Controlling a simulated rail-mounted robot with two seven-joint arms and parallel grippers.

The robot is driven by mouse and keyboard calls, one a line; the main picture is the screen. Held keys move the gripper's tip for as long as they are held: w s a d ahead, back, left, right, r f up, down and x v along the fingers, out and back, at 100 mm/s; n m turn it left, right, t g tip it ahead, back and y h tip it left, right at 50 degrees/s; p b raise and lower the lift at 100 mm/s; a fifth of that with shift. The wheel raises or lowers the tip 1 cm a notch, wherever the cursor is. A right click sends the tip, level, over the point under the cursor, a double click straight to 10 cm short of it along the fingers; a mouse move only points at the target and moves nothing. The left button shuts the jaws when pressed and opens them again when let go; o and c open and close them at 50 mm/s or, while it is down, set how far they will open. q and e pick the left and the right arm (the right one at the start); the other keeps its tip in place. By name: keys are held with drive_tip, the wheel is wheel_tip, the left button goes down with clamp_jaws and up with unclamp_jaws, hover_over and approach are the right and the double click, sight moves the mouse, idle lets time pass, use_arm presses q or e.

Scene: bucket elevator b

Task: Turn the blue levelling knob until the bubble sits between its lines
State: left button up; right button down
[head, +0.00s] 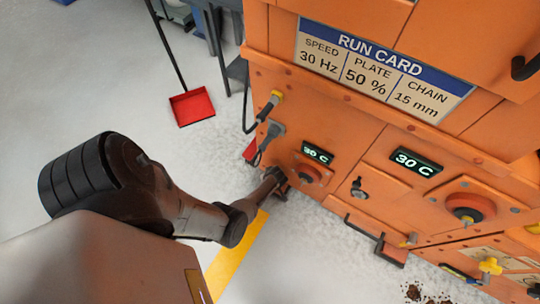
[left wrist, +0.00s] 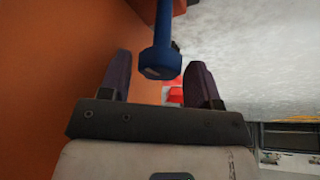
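The blue levelling knob (left wrist: 160,62) shows in the left wrist view as a faceted head on a blue shaft. It lies between the two dark fingers of my left gripper (left wrist: 159,68), with a gap visible on each side. In the head view my left gripper (head: 276,180) is at the lower left of the orange machine (head: 340,165), close to its front. The knob cannot be made out there. The fingers are open. No bubble or level lines can be made out in either view. My right gripper is not in view.
A red dustpan (head: 193,106) lies on the floor behind. A yellow stripe (head: 237,258) crosses the open floor.

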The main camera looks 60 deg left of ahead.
use_arm(q)
drive_tip(key=shift+o, duration=0.6)
